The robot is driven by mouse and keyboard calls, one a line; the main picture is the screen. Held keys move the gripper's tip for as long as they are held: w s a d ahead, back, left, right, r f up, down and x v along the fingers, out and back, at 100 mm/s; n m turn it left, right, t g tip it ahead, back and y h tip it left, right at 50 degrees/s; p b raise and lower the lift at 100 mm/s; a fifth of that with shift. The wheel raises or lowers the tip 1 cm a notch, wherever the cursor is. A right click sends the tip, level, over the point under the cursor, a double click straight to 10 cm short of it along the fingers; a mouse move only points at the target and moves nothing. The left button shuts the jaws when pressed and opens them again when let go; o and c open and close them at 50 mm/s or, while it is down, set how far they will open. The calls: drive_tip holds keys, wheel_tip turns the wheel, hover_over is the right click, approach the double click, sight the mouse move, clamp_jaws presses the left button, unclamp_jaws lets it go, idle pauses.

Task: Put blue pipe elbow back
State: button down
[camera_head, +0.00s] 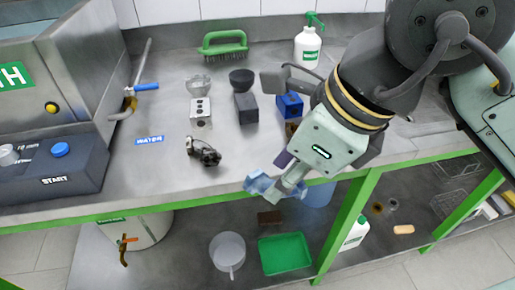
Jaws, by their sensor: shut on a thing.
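My gripper (282,187) reaches down to the front edge of the bench and is shut on the light-blue pipe elbow (260,184). The elbow is held near the green front edge; its exact shape is partly hidden by the fingers. A blue block (289,105) stands on the bench, just left of my arm, with nothing seen on top of it. To its left stand a black block (246,108) with a dark cup-shaped piece (241,78) behind it, and a pale grey block (201,112) with a clear cup-shaped piece (198,84).
A dark metal fitting (204,152) lies left of my gripper. A brown block (292,130) is partly hidden by my arm. A green brush (223,43) and a white bottle (308,45) stand at the back. A pipe with a blue-handled valve (146,87) is at left.

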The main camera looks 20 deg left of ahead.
drive_tip(key=shift+d, duration=0.15)
drive_tip(key=shift+m, duration=0.3)
drive_tip(key=w+a+p, duration=0.1)
drive_tip(key=w+a, duration=0.1)
drive_tip(key=w, duration=0.2)
drive_tip(key=w+a+f+p, duration=0.1)
drive_tip(key=w+a, duration=0.2)
drive_tip(key=w, duration=0.1)
drive_tip(key=w+a+p, duration=0.2)
drive_tip(key=w, duration=0.2)
drive_tip(key=shift+w+a+f, duration=0.15)
drive_tip(key=shift+w+a, duration=0.1)
drive_tip(key=shift+a, duration=0.05)
drive_tip(key=f, duration=0.1)
drive_tip(key=f+p, duration=0.1)
drive_tip(key=w+f, duration=0.1)
drive_tip(key=shift+a+f+p, duration=0.2)
drive_tip(key=shift+a+p, duration=0.1)
drive_tip(key=shift+p, duration=0.05)
drive_tip(key=shift+f, duration=0.2)
drive_tip(key=shift+f+b, duration=0.2)
drive_tip(key=shift+b, duration=0.15)
drive_tip(key=c, duration=1.1)
unclamp_jaws()
drive_tip(key=shift+r, duration=0.15)
